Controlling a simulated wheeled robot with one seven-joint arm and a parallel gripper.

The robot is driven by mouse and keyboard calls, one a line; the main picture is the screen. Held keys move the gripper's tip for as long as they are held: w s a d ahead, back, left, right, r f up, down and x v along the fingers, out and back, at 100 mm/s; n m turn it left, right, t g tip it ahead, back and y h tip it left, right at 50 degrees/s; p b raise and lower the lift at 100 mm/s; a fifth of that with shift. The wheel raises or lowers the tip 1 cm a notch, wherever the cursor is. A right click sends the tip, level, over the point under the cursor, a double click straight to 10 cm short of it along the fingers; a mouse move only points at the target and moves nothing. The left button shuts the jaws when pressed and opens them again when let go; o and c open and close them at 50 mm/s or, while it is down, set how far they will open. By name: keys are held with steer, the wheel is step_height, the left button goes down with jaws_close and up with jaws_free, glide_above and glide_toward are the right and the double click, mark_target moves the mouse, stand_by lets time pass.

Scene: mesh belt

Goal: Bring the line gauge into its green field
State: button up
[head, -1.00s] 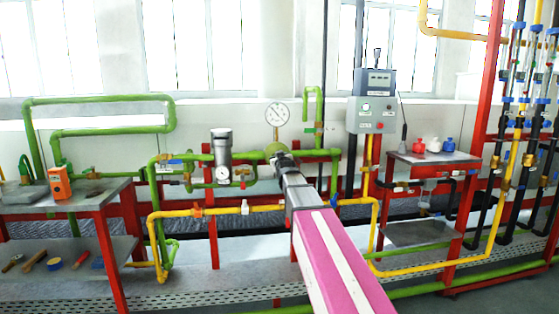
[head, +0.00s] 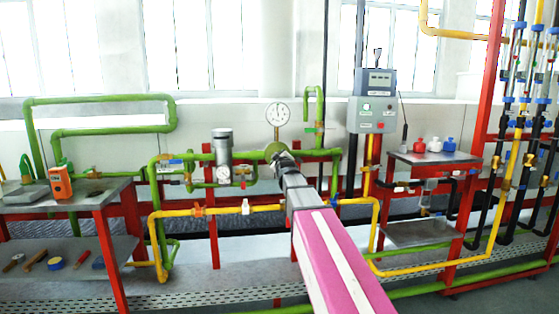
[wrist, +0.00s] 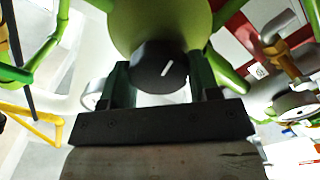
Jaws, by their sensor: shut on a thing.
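The line gauge (head: 277,114) is a round white dial on the pipe line in the head view. Its dark needle looks close to upright; the green field is too small to make out. Below it sits a round green regulator body (head: 273,149), which also fills the top of the wrist view (wrist: 160,22). A black knob (wrist: 160,68) with a white mark is on its front. My gripper (wrist: 163,80) is shut on this knob, one finger on each side. In the head view my gripper (head: 281,160) hides the knob. The white mark leans right of upright in the wrist view.
A grey cylindrical filter (head: 222,147) with a small gauge stands left of the regulator. Green and yellow pipes (head: 235,209) run around my arm. A control box (head: 372,115) hangs at the right. A tool bench (head: 70,195) stands at the left.

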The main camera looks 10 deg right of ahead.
stand_by(0.3)
steer(key=o, duration=0.9)
steer(key=s, duration=1)
steer(key=shift+s, duration=0.4)
